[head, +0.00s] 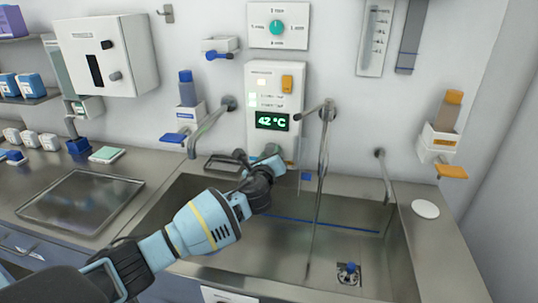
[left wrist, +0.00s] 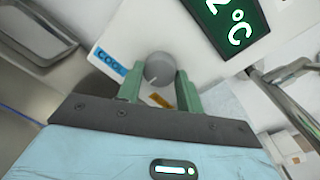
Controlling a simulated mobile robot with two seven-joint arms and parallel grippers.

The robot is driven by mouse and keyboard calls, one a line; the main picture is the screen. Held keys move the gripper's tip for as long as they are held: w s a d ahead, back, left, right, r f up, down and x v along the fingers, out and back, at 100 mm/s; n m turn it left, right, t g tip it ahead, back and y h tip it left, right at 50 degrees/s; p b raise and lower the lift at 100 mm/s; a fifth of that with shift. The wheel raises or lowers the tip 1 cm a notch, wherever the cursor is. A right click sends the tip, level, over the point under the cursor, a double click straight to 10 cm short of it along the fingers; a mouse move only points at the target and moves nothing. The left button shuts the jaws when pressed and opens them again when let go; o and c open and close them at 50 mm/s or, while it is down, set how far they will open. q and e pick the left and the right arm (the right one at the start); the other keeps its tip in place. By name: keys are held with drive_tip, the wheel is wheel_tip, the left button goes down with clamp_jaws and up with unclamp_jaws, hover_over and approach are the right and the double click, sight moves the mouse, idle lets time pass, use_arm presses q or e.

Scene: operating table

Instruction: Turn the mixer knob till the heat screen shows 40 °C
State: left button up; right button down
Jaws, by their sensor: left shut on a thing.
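The heat screen (head: 271,121) on the white wall panel reads 42 °C in green digits. Part of the screen also shows in the left wrist view (left wrist: 234,22), cut off by the top edge. The mixer knob (left wrist: 160,68) is a round grey dial with a white mark on its face, below the screen. My left gripper (left wrist: 159,75) has its two green fingers on either side of the knob and is shut on it. In the head view my left gripper (head: 266,166) reaches the panel's lower end and hides the knob. My right gripper is not in view.
A blue label reading COOL (left wrist: 108,62) and an orange label (left wrist: 160,101) lie beside the knob. A curved tap (head: 207,126) stands left of the panel, and a tall pipe (head: 322,150) stands close on its right. The steel sink (head: 300,255) lies below.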

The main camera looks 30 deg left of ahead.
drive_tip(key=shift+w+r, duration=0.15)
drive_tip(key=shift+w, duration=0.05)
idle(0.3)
use_arm(q)
drive_tip(key=o, duration=1)
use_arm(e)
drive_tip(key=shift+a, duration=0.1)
use_arm(q)
drive_tip(key=p+v, duration=0.1)
drive_tip(key=v, duration=0.7)
drive_tip(key=shift+a, duration=0.1)
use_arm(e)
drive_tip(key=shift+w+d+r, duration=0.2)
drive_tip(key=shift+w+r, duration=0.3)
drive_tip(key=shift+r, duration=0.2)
use_arm(q)
drive_tip(key=shift+f, duration=0.1)
